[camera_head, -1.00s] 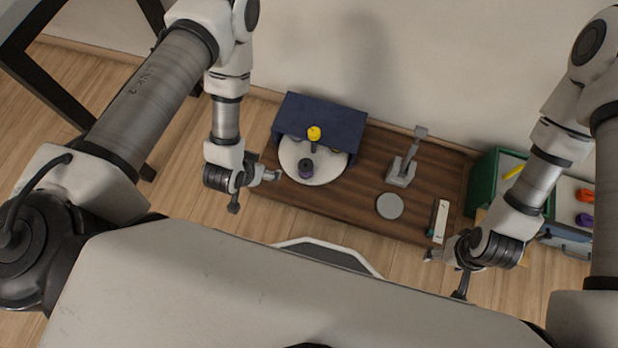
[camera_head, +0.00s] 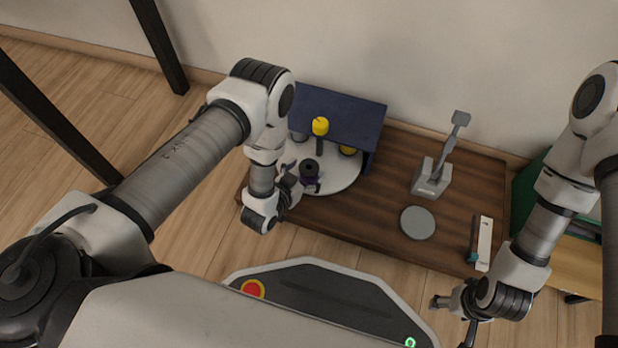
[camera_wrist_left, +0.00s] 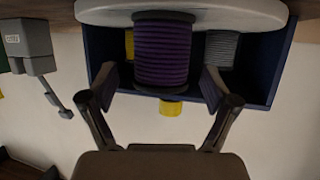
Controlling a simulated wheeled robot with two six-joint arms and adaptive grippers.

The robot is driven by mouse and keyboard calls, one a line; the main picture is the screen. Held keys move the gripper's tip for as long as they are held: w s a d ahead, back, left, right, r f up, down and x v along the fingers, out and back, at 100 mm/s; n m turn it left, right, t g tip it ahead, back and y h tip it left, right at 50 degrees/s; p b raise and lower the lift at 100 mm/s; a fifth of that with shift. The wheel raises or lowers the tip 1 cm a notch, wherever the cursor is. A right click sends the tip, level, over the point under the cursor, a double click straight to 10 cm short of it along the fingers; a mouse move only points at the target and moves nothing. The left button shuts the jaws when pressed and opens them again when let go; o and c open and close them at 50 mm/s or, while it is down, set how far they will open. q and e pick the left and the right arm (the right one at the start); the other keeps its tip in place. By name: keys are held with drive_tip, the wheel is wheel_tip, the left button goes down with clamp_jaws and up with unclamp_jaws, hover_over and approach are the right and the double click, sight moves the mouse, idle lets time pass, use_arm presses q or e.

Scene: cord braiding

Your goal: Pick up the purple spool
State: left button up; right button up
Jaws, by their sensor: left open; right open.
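The purple spool (camera_head: 309,172) stands on the white round plate (camera_head: 345,180), its dark top facing up. In the left wrist view the purple-wound spool (camera_wrist_left: 163,52) sits between the two spread fingers of my left gripper (camera_wrist_left: 159,80), with gaps on both sides. In the head view my left gripper (camera_head: 300,180) is at plate level beside the spool, open and empty. My right gripper (camera_head: 452,304) is open and empty, off the front right of the wooden board.
A navy blue housing (camera_head: 345,112) covers the back of the plate. A yellow piece (camera_head: 320,126) tops a post there, and a grey spool (camera_wrist_left: 222,50) stands inside. A grey stand (camera_head: 432,178), grey disc (camera_head: 417,223) and white-teal tool (camera_head: 482,243) lie right on the wooden board (camera_head: 375,225).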

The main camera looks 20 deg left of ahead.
use_arm(q)
drive_tip(key=shift+x, duration=0.8)
drive_tip(key=shift+a, duration=0.1)
drive_tip(key=c, duration=1.3)
